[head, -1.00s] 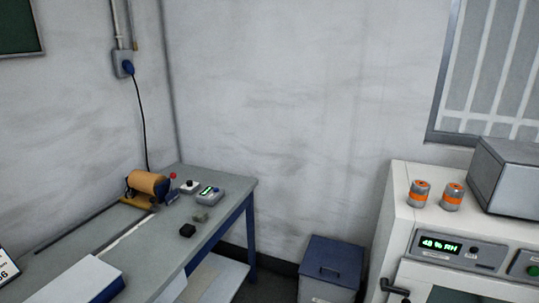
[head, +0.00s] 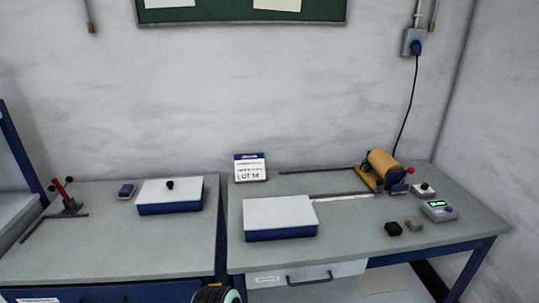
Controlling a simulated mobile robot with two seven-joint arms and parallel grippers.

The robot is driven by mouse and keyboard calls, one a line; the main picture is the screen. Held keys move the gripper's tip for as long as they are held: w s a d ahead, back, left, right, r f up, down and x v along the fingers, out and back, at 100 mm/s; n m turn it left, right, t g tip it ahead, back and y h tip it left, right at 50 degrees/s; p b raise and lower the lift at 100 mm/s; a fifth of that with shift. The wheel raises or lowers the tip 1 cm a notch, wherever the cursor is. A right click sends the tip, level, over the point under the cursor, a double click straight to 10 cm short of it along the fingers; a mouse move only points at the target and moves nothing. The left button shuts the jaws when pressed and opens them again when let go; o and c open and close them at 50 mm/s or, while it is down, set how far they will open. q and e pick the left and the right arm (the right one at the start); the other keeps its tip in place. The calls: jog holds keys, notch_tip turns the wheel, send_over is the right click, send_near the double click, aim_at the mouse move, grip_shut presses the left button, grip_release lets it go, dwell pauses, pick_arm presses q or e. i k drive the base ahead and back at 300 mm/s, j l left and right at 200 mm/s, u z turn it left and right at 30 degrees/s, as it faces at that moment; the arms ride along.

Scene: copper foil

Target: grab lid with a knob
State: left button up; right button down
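A white lid (head: 187,188) with a small black knob (head: 170,185) lies on a blue box (head: 172,208) on the left bench. A second blue box (head: 281,235) with a plain white top (head: 279,212) and no visible knob sits on the right bench. Neither of my grippers is in view. A dark ribbed round part with a pale teal edge shows at the bottom edge; I cannot tell what it is.
The right bench (head: 350,240) holds a copper-coloured roll (head: 384,165), a lot card (head: 250,168), a meter (head: 439,210) and small blocks. The left bench front is clear.

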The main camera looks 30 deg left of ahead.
aim_at(188, 190)
jog(key=l+u, duration=0.1)
jog(key=u, duration=0.3)
jog(key=l+u, duration=0.1)
jog(key=u, duration=0.35)
jog(key=l+u, duration=0.15)
jog(key=u, duration=0.25)
jog(key=l+u, duration=0.1)
jog(key=u, duration=0.3)
